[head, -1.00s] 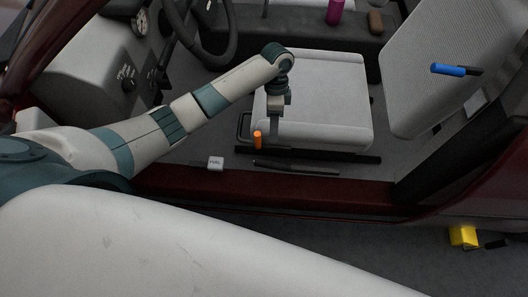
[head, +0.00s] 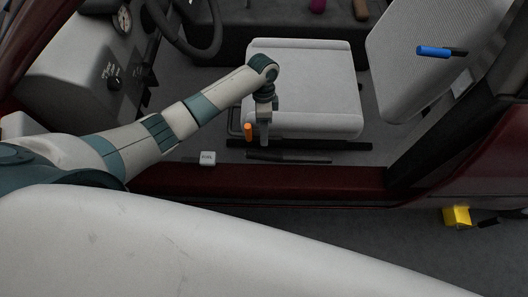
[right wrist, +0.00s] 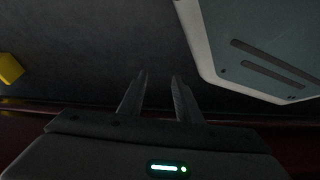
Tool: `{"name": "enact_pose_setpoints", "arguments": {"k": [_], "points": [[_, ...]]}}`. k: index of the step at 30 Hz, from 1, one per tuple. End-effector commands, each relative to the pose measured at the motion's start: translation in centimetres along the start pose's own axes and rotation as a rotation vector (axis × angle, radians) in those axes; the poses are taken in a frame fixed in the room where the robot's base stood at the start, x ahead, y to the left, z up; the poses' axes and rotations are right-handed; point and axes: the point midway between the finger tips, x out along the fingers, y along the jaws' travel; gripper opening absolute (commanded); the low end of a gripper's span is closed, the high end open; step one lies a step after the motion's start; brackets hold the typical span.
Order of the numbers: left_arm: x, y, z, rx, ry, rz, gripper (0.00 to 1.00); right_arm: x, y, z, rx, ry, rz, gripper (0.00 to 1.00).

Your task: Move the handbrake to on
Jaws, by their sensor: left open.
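A dark, long lever that looks like the handbrake (head: 290,158) lies low along the near side of the seat, by the door sill. It looks nearly level. My left gripper (head: 264,143) points down over the near front corner of the seat, above the lever's left part. It is open and appears apart from the lever, though its fingers are small here. An orange handle (head: 248,132) stands just left of the fingers. In the right wrist view, my right gripper (right wrist: 160,75) is open and empty over dark floor.
The grey seat (head: 305,90) is right behind my left gripper. A white labelled block (head: 207,158) sits left of the lever. The red door sill (head: 270,181) runs in front. A blue handle (head: 434,51) is on the backrest. A yellow block (head: 457,217) lies lower right.

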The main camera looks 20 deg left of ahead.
Motion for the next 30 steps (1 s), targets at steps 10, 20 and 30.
{"name": "enact_pose_setpoints", "arguments": {"k": [10, 20, 30], "points": [[6.6, 0.1, 0.0, 0.0, -0.002, 0.003, 0.43, 0.2, 0.7, 0.3, -0.001, -0.023, 0.007, 0.31], [10.8, 0.1, 0.0, 0.001, -0.001, 0.001, 0.43, 0.1, 2.2, 1.0, -0.003, -0.053, 0.023, 0.31], [11.4, 0.0, 0.0, 0.001, -0.001, 0.0, 0.43, -0.1, 1.4, 0.8, 0.0, -0.056, 0.014, 0.31]]}}
